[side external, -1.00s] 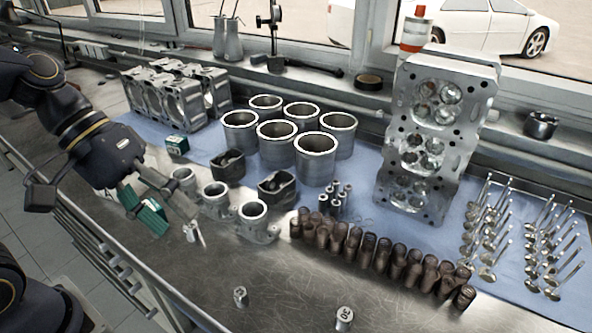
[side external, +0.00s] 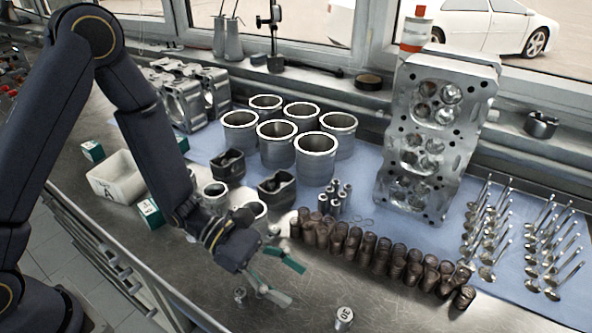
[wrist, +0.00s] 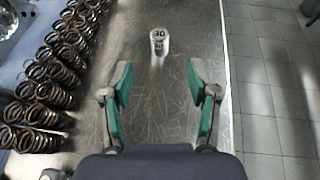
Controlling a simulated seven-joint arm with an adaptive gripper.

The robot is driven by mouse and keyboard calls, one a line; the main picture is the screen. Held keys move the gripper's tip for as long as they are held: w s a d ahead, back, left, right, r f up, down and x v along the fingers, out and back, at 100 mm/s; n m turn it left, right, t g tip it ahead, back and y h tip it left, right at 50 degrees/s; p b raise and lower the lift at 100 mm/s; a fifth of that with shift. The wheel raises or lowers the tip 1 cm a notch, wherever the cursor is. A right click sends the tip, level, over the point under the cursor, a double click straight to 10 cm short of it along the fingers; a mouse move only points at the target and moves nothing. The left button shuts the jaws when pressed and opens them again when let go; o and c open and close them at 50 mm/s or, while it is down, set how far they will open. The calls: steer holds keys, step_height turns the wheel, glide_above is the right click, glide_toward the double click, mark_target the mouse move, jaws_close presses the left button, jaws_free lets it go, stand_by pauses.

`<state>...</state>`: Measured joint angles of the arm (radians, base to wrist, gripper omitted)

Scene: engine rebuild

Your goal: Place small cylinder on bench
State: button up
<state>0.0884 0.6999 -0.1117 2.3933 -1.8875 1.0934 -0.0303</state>
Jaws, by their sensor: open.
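A small metal cylinder marked 30 (side external: 344,319) stands upright on the bare metal bench (side external: 400,312) near the front. It also shows in the wrist view (wrist: 158,41), centred beyond my fingertips and apart from them. My gripper (side external: 284,279) is open and low over the bench, left of the cylinder marked 30. In the wrist view the space between its green-padded fingers (wrist: 158,78) is empty.
Dark coil springs (side external: 385,262) line the cloth edge. Cylinder liners (side external: 277,142), a cylinder head (side external: 425,140) and several valves (side external: 520,240) stand behind. A white bin (side external: 115,180) and a green box (side external: 150,213) are at left. The wrist view shows the bench edge (wrist: 228,80) at right.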

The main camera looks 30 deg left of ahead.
mark_target(346, 315)
steer(key=x, duration=1.2)
steer(key=shift+c, duration=0.3)
jaws_close()
